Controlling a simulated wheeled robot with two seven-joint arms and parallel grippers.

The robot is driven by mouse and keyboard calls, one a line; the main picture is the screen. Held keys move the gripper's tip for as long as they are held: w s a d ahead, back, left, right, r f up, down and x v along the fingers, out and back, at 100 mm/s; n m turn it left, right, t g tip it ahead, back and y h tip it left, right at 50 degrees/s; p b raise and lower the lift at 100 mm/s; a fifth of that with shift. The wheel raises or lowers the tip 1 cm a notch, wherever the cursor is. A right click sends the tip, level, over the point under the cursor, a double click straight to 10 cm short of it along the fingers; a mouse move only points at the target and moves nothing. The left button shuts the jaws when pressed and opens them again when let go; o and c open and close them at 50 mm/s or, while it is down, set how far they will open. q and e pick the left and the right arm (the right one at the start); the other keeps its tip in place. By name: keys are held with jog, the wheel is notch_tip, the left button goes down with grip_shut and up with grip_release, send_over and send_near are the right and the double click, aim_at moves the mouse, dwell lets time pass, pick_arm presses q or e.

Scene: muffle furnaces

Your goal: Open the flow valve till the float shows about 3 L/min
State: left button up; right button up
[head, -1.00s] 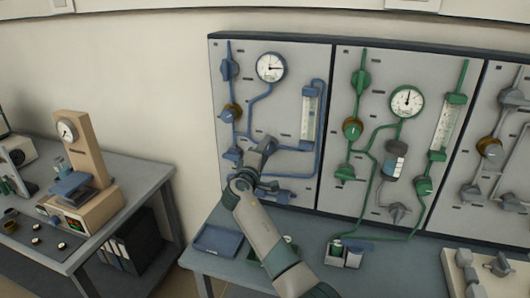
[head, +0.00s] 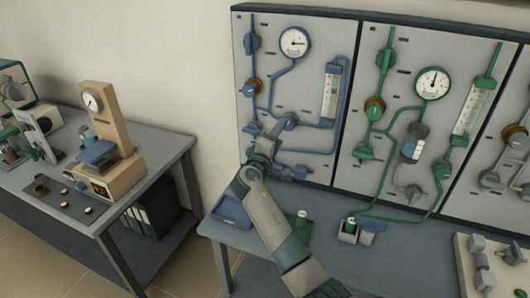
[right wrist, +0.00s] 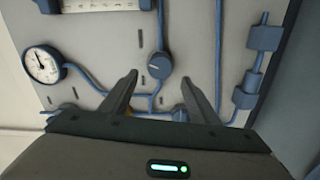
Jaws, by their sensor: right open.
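The blue panel (head: 312,75) carries a round dial gauge (head: 294,42), a clear flow tube (head: 329,93) and a blue round valve knob (head: 290,122) below them. The float's height is too small to read. My right gripper (head: 268,138) is left of and below the knob in the head view, in front of the panel. In the right wrist view the panel appears turned on its side; the knob (right wrist: 160,65) shows beyond and between the two spread fingers (right wrist: 160,90), with nothing held. The gauge (right wrist: 43,65) is at left. My left gripper is not in view.
A brass-coloured knob (head: 254,87) and blue lower fittings (head: 299,172) sit near the gripper. The green panel (head: 400,30) is to the right. A blue tray (head: 232,211) and small containers (head: 348,230) stand on the bench below. A side table (head: 170,150) is at left.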

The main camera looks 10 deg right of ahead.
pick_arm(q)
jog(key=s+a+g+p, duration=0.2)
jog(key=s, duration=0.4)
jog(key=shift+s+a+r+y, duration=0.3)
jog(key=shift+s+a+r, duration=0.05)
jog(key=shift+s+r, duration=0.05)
pick_arm(e)
jog(key=v, duration=1.1)
jog(key=shift+s+a, duration=0.2)
jog(key=shift+a, duration=0.05)
